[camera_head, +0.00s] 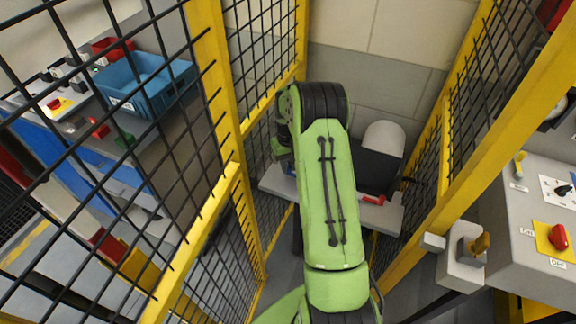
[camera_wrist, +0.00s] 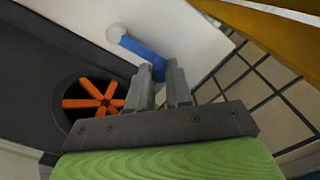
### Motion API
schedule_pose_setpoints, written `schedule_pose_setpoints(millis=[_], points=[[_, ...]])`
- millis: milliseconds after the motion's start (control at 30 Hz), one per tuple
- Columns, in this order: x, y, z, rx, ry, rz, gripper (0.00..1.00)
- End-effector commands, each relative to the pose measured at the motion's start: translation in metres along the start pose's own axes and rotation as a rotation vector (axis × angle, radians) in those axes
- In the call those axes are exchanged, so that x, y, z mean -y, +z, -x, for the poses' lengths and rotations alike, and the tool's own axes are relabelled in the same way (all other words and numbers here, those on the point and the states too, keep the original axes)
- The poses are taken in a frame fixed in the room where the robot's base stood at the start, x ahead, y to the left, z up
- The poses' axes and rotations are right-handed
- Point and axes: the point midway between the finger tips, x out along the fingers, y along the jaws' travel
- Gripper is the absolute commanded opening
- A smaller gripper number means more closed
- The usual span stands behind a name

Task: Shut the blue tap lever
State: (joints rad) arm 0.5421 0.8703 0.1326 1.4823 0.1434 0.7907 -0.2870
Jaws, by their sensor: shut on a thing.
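The blue tap lever (camera_wrist: 141,47) shows in the wrist view, running from a pale round knob (camera_wrist: 115,33) down and right to my fingertips. My gripper (camera_wrist: 160,75) is shut on its lower right end, with one grey finger on each side. The lever lies slanted across a white surface. In the head view, my green arm reaches away between the fence panels, and the gripper and lever are not clearly visible.
An orange spoked wheel (camera_wrist: 94,103) sits in a dark round opening left of the fingers. Yellow-framed mesh fences (camera_head: 215,90) stand close on both sides of my arm. A red handle (camera_head: 373,199) is on the grey ledge (camera_head: 385,216). A control panel (camera_head: 520,215) is at right.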

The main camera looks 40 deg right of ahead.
Motion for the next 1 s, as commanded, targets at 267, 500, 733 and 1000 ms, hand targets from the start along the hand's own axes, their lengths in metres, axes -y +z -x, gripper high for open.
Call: schedule_pose_setpoints(millis=[267,500,733,1000], points=[[-0.001,-0.001,0.001,-0.004,0.002,0.000,0.38],[-0.001,0.000,0.001,-0.003,0.001,0.002,0.46],[-0.001,-0.001,0.020,-0.007,0.002,0.002,0.46],[0.000,-0.001,0.098,-0.009,0.003,0.002,0.46]])
